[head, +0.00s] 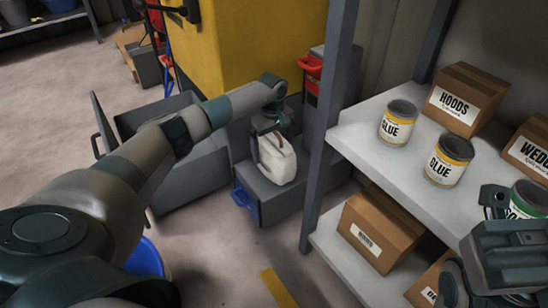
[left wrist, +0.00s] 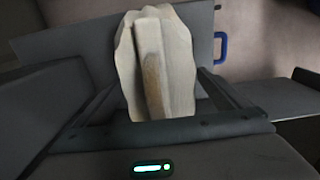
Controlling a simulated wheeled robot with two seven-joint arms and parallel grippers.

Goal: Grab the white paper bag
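The white paper bag (head: 277,160) stands on a low grey box beside the yellow cabinet in the head view. In the left wrist view the bag (left wrist: 160,65) is upright between my two fingers, with a brownish crease down its middle. My left gripper (head: 262,148) reaches down over the bag from above. Its fingers (left wrist: 160,85) are spread, one on each side of the bag, with small gaps showing near the palm. Contact at the fingertips cannot be made out. My right gripper (head: 495,205) is at the lower right, in front of the shelf, its fingers unclear.
A grey shelf (head: 370,148) at right holds two glue cans (head: 398,123) (head: 449,160) and a hoods carton (head: 464,99); another carton (head: 380,230) sits below. Its post (head: 329,120) stands close right of the bag. An open grey bin (head: 190,165) lies left.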

